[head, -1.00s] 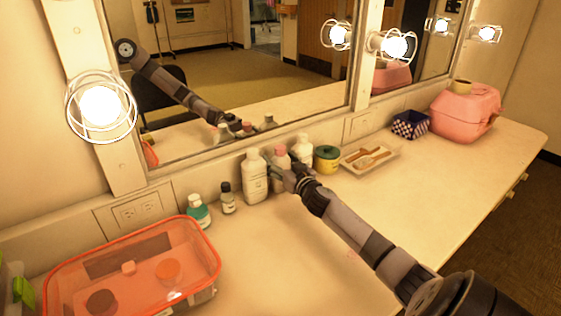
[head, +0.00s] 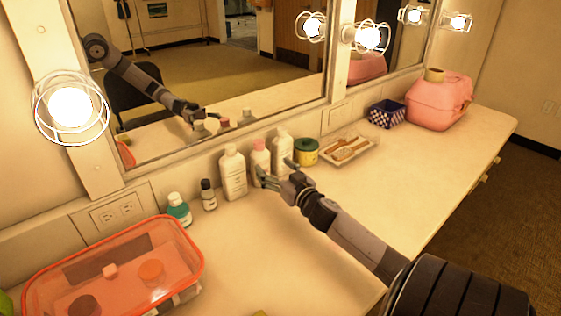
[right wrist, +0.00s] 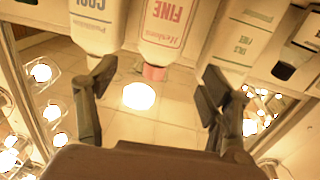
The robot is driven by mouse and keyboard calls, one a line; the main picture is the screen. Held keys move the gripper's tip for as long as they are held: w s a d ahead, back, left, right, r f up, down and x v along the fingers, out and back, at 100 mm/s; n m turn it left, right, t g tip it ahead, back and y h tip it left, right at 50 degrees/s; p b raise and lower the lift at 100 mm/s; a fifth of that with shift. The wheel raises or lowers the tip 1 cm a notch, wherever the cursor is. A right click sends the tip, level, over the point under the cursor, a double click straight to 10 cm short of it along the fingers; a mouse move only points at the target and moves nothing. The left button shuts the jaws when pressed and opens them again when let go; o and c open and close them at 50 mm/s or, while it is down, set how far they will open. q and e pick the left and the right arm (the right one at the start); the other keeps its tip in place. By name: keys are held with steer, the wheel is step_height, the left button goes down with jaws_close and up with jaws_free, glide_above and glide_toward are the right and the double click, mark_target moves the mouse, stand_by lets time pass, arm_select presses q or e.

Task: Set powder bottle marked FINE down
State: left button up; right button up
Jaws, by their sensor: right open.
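The powder bottle marked FINE (head: 261,158), white with a pink cap, stands upright in the row of bottles at the mirror. Its red FINE lettering shows upside down in the right wrist view (right wrist: 164,25). My right gripper (head: 276,171) is open in front of it. In the right wrist view the two fingers (right wrist: 153,92) are wide apart, with the pink cap between and beyond them; neither visibly touches the bottle. The bottle's base is partly hidden by a finger in the head view. My left gripper is not in view.
White bottles stand close on both sides, one at left (head: 233,175) and one marked COOL (right wrist: 95,25). A green-lidded jar (head: 306,152) and a brush tray (head: 372,157) are to the right. An orange-lidded box (head: 190,245) is front left. The counter's middle is clear.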

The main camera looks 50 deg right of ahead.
steer(key=shift+v, duration=1.5)
steer(key=shift+r, duration=0.1)
